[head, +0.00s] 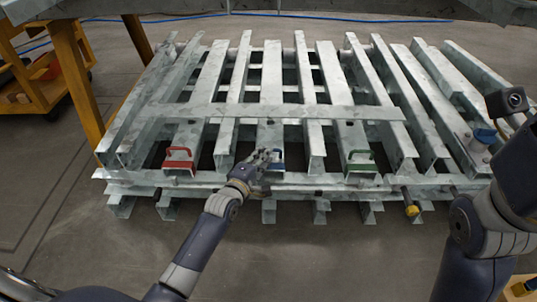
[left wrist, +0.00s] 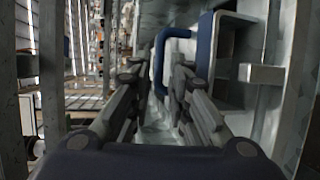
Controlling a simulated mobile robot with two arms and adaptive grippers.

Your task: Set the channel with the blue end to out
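The channel with the blue end (head: 277,172) is one of several long galvanized channels in the rack, in the middle of the near row. Its blue handle (left wrist: 160,62) shows in the left wrist view as an upright bar with bent ends on the channel's end face. My left gripper (head: 265,157) is at this handle in the head view and partly hides it. In the left wrist view my left gripper (left wrist: 158,75) has its fingers apart, with the blue bar between them. Contact is not clear. My right gripper cannot be made out; only parts of my right arm show at the right.
A channel with a red handle (head: 178,158) lies to the left, and one with a green handle (head: 361,160) to the right. A cross bar (head: 280,112) runs over the channels. A yellow cart (head: 45,85) stands at the far left. The floor in front is clear.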

